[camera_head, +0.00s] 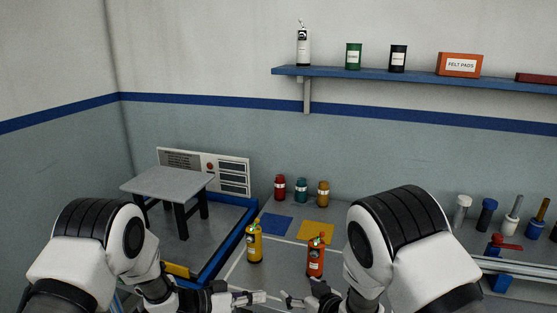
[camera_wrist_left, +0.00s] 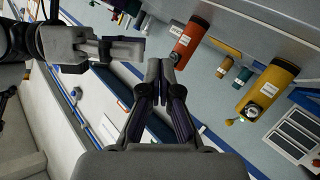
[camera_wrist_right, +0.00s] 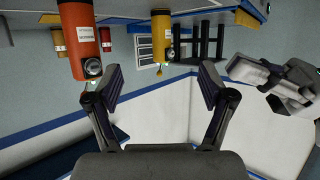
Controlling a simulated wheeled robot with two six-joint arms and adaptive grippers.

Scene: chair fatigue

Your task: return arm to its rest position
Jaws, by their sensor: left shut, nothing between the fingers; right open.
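My left gripper (camera_head: 250,297) is low in the middle of the head view. In the left wrist view its fingers (camera_wrist_left: 158,82) are together with nothing between them. My right gripper (camera_head: 292,299) is just to the right of the left one. In the right wrist view its fingers (camera_wrist_right: 160,85) are spread and empty. Both arms come in from the bottom of the head view. A yellow bottle (camera_head: 254,246) and an orange bottle (camera_head: 316,259) stand upright on the table beyond the grippers, apart from them.
A small grey stool (camera_head: 168,183) stands on a blue-edged platform at left, before a control panel (camera_head: 232,173). Red (camera_head: 280,188), teal (camera_head: 301,190) and amber (camera_head: 323,193) jars stand behind blue (camera_head: 277,224) and yellow (camera_head: 317,231) mats. Several tools and a blue vise (camera_head: 497,250) are at right.

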